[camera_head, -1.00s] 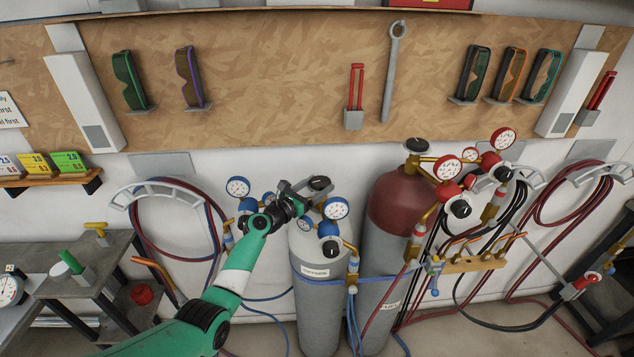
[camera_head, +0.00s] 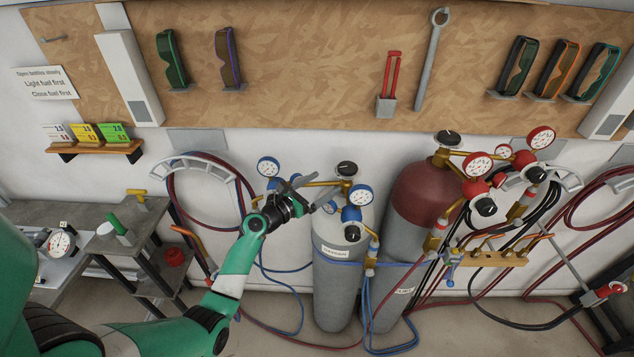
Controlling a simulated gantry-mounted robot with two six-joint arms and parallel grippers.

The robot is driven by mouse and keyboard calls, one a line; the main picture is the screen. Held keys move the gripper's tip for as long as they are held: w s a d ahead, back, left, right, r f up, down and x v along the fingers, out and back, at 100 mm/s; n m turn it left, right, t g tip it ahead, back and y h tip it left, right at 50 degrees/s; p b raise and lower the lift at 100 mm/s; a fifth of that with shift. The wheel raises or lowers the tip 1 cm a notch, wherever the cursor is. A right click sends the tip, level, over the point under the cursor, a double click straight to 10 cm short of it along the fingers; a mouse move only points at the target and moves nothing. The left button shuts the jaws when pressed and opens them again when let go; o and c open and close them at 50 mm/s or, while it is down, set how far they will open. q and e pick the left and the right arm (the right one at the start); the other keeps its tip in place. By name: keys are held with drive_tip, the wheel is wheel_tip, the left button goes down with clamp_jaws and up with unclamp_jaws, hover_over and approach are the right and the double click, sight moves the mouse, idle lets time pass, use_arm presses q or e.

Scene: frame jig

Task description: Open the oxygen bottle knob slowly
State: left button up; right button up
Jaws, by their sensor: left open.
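The oxygen bottle (camera_head: 337,285) is the grey cylinder with a label reading oxygen, standing upright left of the red-topped bottle. Its black knob (camera_head: 347,168) sits on top of the brass valve. My left gripper (camera_head: 308,190) is open, just left of and slightly below the top knob, in front of the valve and regulator parts. It looks empty and apart from the top knob. My right gripper is not in view.
A red-topped fuel bottle (camera_head: 420,200) with red gauges stands close on the right. Hoses hang on the wall and run along the floor. A grey workbench (camera_head: 75,215) is at the left. Goggles, a wrench (camera_head: 431,60) and a striker hang on the board.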

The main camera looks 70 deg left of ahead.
use_arm(q)
drive_tip(key=shift+v, duration=1.1)
